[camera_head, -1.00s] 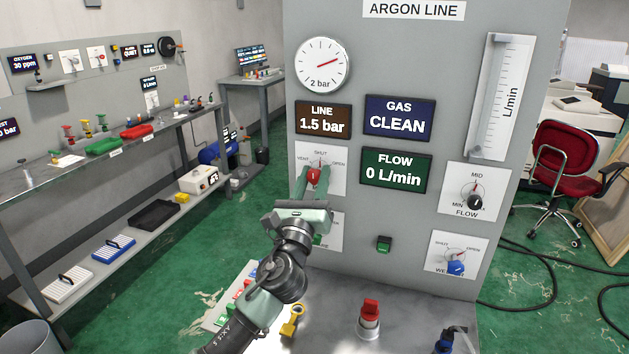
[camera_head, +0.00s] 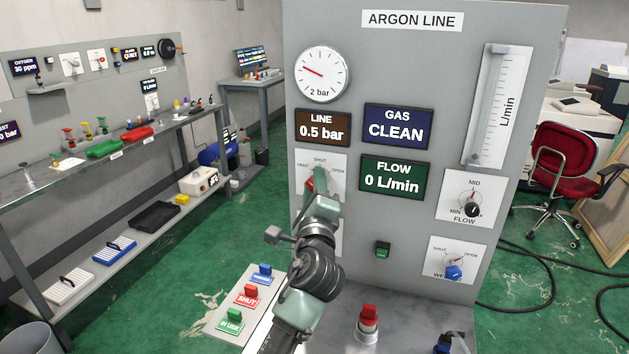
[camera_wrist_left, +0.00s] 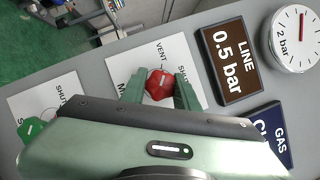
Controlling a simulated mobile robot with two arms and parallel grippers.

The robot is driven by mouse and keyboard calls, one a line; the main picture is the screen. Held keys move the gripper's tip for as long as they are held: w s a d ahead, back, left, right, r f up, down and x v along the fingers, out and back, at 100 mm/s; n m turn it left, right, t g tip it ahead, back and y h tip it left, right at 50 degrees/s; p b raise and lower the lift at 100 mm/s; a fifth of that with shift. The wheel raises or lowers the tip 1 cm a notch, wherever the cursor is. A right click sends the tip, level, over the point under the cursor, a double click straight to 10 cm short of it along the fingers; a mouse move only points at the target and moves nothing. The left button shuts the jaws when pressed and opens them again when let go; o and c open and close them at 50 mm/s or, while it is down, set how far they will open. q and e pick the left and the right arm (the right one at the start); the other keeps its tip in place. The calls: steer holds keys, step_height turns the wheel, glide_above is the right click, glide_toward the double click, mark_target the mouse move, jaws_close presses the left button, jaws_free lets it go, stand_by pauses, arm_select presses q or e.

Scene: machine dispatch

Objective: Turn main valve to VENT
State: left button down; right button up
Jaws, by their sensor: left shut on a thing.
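The main valve's red knob (camera_head: 310,185) sits on a white plate (camera_head: 332,160) marked VENT, SHUT and OPEN, on the grey ARGON LINE panel. My left gripper (camera_head: 319,187) is shut on this knob and covers much of it in the head view. In the left wrist view, the fingers (camera_wrist_left: 160,90) stand on both sides of the red knob (camera_wrist_left: 159,84). The knob's white mark appears to point toward the VENT label, though it is small. The LINE display (camera_head: 323,128) reads 0.5 bar. The gauge (camera_head: 322,74) needle points up and left. My right gripper is not in view.
A green knob (camera_wrist_left: 32,129) on another plate is near my gripper. The FLOW knob (camera_head: 472,209) and a blue knob (camera_head: 453,272) are farther right. A red-topped button (camera_head: 368,320) and a board of coloured tags (camera_head: 226,318) lie below.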

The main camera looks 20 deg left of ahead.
arm_select(q)
steer(key=shift+n+g, duration=0.3)
steer(key=shift+n, duration=0.4)
steer(key=shift+n+p, duration=0.3)
steer(key=c, duration=1.1)
jaws_free()
steer(key=shift+o, duration=0.2)
steer(key=b+v, duration=0.2)
steer(key=v, duration=0.5)
steer(key=shift+s+d, duration=0.15)
steer(key=shift+s, duration=0.2)
